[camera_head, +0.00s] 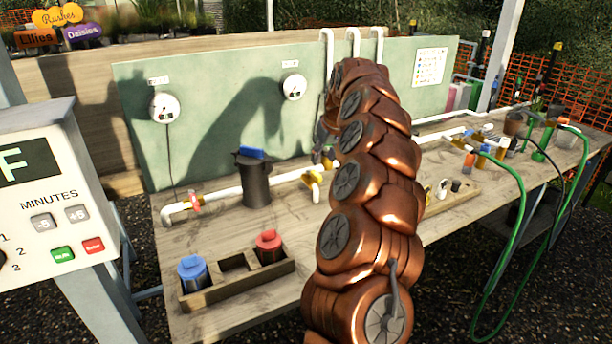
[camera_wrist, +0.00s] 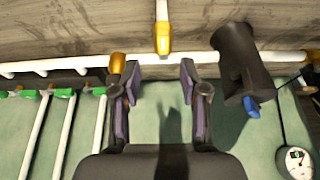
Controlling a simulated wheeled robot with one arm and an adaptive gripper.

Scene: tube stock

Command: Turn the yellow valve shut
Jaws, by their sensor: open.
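In the wrist view, a yellow fitting or handle (camera_wrist: 162,38) sits at the pipe junction, ahead of and between my fingertips. It appears in the head view as a yellow piece (camera_head: 314,183) on the white pipe, just left of my arm. A second yellow-orange piece (camera_wrist: 117,63) shows beside my left fingertip in the wrist view; I cannot tell whether they touch. I cannot tell which yellow piece is the valve's handle. My gripper (camera_wrist: 158,69) is open, with nothing between its fingers. In the head view my copper-coloured arm hides much of that area.
A black container with a blue top (camera_head: 256,180) stands left of the yellow piece; it is close right of my gripper in the wrist view (camera_wrist: 240,65). A green board (camera_head: 215,120) with gauges stands behind. A wooden holder (camera_head: 238,280) with jars sits at the front left.

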